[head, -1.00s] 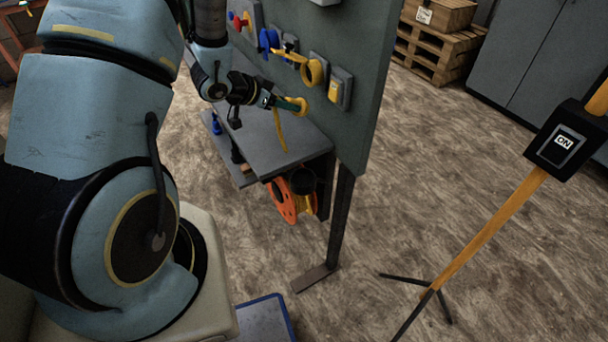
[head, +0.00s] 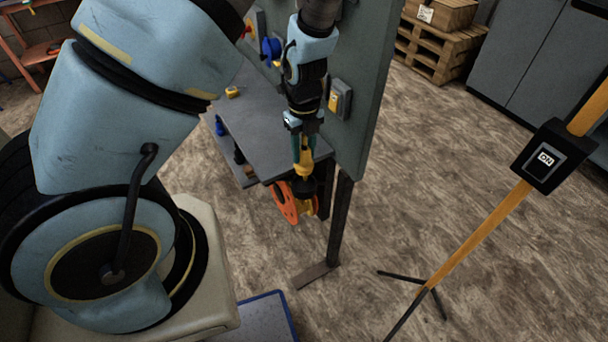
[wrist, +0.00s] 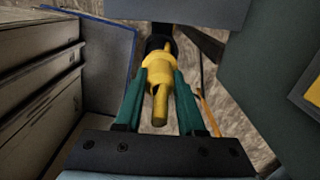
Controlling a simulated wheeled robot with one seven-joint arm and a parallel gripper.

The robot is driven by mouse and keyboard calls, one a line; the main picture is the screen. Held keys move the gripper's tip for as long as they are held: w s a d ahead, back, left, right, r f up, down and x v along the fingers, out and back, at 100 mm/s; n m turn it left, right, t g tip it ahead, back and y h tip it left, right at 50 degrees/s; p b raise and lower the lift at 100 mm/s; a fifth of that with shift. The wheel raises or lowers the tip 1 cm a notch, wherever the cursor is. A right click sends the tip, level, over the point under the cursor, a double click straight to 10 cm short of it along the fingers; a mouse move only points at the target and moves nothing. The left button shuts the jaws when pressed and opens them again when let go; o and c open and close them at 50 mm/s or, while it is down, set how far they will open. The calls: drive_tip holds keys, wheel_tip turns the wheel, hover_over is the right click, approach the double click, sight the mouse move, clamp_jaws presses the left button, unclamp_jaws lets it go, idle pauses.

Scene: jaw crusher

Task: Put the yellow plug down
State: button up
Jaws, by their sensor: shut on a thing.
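The yellow plug (head: 304,163) is held between the green fingers of my gripper (head: 303,145), which points down in the head view. In the wrist view the plug (wrist: 158,75) sits between both fingers of my gripper (wrist: 161,90), with a black part (wrist: 159,44) beyond it. The plug appears at the right end of the grey bench top (head: 250,115), near its edge. I cannot tell whether it touches anything below.
The upright grey panel (head: 369,100) with a yellow switch (head: 335,101) stands close beside my gripper. An orange reel (head: 287,204) hangs under the bench end. A small yellow object (head: 232,92) lies on the bench. A stand with an ON box (head: 545,157) is at right.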

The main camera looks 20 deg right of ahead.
sight(304, 170)
wheel_tip(304, 170, down, 7)
drive_tip(key=shift+b, duration=0.65)
clamp_jaws()
drive_tip(key=o, duration=1.1)
unclamp_jaws()
drive_tip(key=shift+c, duration=0.2)
